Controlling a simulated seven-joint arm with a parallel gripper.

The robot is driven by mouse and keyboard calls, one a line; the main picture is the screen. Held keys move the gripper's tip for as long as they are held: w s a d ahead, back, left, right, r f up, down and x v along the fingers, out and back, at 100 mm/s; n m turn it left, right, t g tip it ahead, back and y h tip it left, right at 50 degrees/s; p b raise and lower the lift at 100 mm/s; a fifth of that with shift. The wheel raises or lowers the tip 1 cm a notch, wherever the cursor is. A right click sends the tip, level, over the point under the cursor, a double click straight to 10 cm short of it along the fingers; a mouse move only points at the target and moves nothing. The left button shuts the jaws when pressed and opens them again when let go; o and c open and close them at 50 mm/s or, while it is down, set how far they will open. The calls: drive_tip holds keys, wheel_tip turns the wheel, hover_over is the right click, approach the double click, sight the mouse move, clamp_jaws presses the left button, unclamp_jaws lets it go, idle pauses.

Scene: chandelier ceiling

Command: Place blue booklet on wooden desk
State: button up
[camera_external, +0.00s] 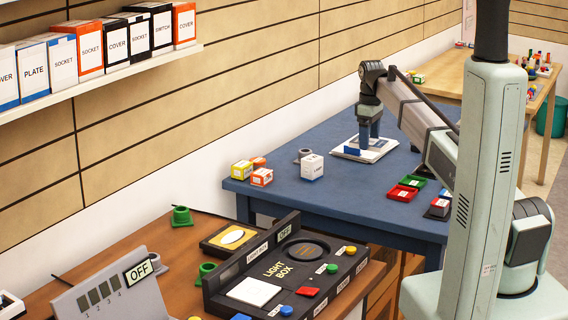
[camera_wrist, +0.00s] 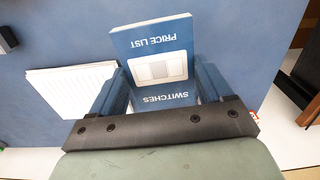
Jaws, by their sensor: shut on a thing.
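The blue booklet (camera_wrist: 151,42), printed "PRICE LIST" and "SWITCHES" with a white switch picture, is between the fingers of my gripper (camera_wrist: 158,92) in the wrist view. My gripper is shut on it. In the external view my gripper (camera_external: 369,133) points down at the blue table, and the booklet there is partly hidden by the fingers. A white booklet or stack of sheets (camera_wrist: 70,100) lies on the table beside and partly under it. The wooden desk (camera_external: 118,262) stands in the foreground at the left.
The blue table (camera_external: 330,215) also carries small white, yellow and orange boxes (camera_external: 312,167) and red and green trays (camera_external: 402,191). The wooden desk holds the light box (camera_external: 285,270), a grey switch panel (camera_external: 108,292) and green holders. Another wooden table (camera_external: 440,85) stands behind.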

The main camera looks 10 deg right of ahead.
drive_tip(key=s+a+n, duration=0.2)
drive_tip(key=s+a, duration=0.3)
drive_tip(key=a, duration=0.9)
drive_tip(key=s+a+n, duration=0.3)
drive_tip(key=s+a, duration=0.1)
drive_tip(key=a, duration=1.1)
drive_tip(key=s+a+n, duration=0.2)
drive_tip(key=s+a, duration=0.3)
drive_tip(key=a, duration=0.9)
drive_tip(key=s+a+m, duration=0.7)
drive_tip(key=s+a, duration=2.5)
drive_tip(key=a, duration=0.4)
drive_tip(key=shift+s+a+r, duration=0.15)
drive_tip(key=shift+a+r, duration=0.1)
drive_tip(key=shift+a, duration=0.05)
drive_tip(key=shift+f, duration=0.1)
drive_tip(key=shift+f, duration=4.9)
